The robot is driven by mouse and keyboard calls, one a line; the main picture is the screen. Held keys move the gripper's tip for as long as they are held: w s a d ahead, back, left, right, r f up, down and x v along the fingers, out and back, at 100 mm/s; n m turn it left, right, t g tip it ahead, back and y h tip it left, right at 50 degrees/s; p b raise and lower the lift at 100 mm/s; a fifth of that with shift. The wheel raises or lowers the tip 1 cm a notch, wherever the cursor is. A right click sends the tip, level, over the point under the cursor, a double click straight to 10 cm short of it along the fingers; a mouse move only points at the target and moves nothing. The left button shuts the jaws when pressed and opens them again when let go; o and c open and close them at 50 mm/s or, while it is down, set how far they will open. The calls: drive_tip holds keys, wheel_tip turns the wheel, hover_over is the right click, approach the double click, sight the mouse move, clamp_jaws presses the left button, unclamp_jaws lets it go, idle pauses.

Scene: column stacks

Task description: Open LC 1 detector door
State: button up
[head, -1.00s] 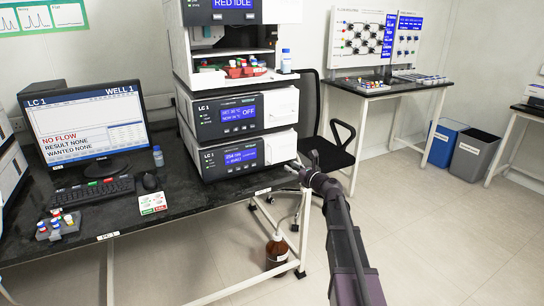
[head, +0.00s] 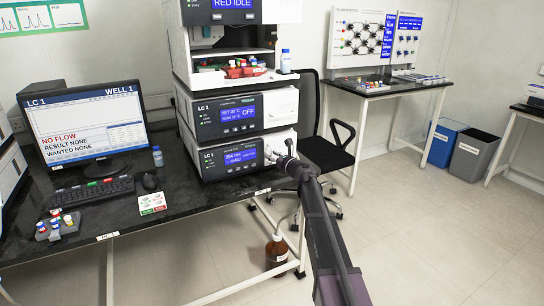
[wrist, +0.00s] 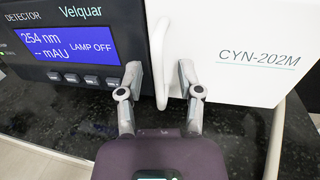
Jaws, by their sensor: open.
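The LC 1 detector (head: 230,159) is the lowest module of the LC 1 stack, and its blue screen reads 254 nm and, in the wrist view, LAMP OFF. Its white door (wrist: 245,60), marked CYN-202M, lies flat against the front on the right side and looks shut. A white vertical bar handle (wrist: 162,62) stands on the door's left edge. My gripper (wrist: 160,80) is open, with one finger left of the handle and one right of it. The handle's lower end is between the fingers, and I cannot tell whether they touch it. In the head view my gripper (head: 279,150) covers part of the door.
The dark bench top (head: 115,215) holds a monitor (head: 85,125), keyboard, mouse and a vial rack (head: 58,226). A black office chair (head: 325,150) stands behind my arm. A brown bottle (head: 276,251) stands below the bench edge.

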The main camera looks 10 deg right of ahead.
drive_tip(key=shift+w, duration=0.1)
drive_tip(key=shift+a, duration=0.1)
clamp_jaws()
idle(0.3)
drive_tip(key=shift+a, duration=0.2)
drive_tip(key=shift+d, duration=0.15)
